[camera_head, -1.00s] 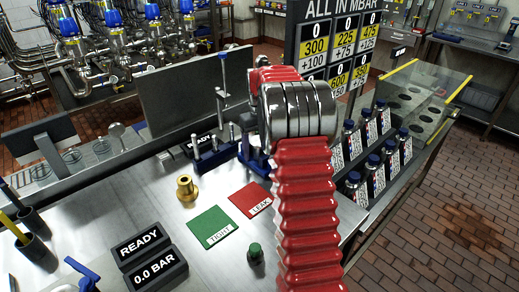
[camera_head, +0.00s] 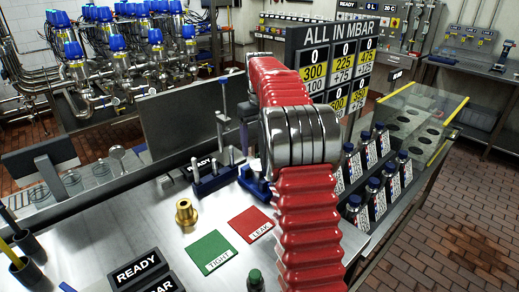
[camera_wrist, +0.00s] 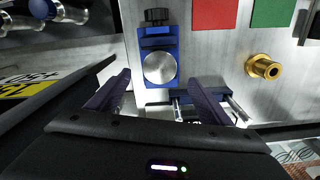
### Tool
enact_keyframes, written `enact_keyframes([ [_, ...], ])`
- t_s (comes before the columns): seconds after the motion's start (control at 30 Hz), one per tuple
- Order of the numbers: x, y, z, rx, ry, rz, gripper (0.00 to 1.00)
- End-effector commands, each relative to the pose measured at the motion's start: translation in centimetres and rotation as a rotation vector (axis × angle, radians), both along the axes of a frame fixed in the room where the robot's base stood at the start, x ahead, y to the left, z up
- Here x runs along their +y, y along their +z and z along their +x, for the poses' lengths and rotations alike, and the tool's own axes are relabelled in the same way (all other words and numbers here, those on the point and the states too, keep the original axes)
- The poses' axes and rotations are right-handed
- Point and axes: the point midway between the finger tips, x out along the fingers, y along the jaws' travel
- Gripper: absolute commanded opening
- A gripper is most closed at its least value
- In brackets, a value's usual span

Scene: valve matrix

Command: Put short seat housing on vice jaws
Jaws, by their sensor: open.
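The blue vice (camera_head: 257,186) stands on the steel bench behind the red LEAK mat, partly hidden by my arm. In the wrist view the vice (camera_wrist: 157,37) has a black knob and a round silver piece (camera_wrist: 158,67) on it. I cannot tell whether this piece is the short seat housing or part of the vice. My gripper (camera_wrist: 158,77) is open above the vice, its dark fingers on either side of the silver piece, apart from it. A brass flanged fitting (camera_head: 186,212) stands upright on the bench; it also shows in the wrist view (camera_wrist: 262,66).
A blue rack with upright pins (camera_head: 214,180) stands left of the vice, close to one finger. A green TIGHT mat (camera_head: 212,250) and red LEAK mat (camera_head: 250,224) lie in front. Blue-capped bottles (camera_head: 372,195) and the pressure board (camera_head: 335,65) are at the right.

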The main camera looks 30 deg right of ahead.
Motion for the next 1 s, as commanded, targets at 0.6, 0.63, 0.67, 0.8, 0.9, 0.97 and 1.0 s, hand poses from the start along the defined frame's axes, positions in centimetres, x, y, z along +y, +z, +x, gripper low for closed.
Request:
enact_keyframes([
  [0.6,0.0,0.0,0.0,0.0,0.0,0.0,0.74],
  [0.63,0.0,0.0,0.0,0.0,0.0,0.0,0.74],
  [0.67,0.1,0.0,0.0,-0.001,0.0,0.0,0.74],
  [0.8,1.0,0.8,-0.4,-0.011,0.002,-0.005,0.74],
  [0.9,2.4,1.8,-0.9,-0.027,0.006,-0.012,0.74],
  [0.97,3.6,2.6,-1.4,-0.04,0.01,-0.017,0.74],
  [1.0,4.4,3.1,-1.8,-0.049,0.011,-0.022,0.74],
])
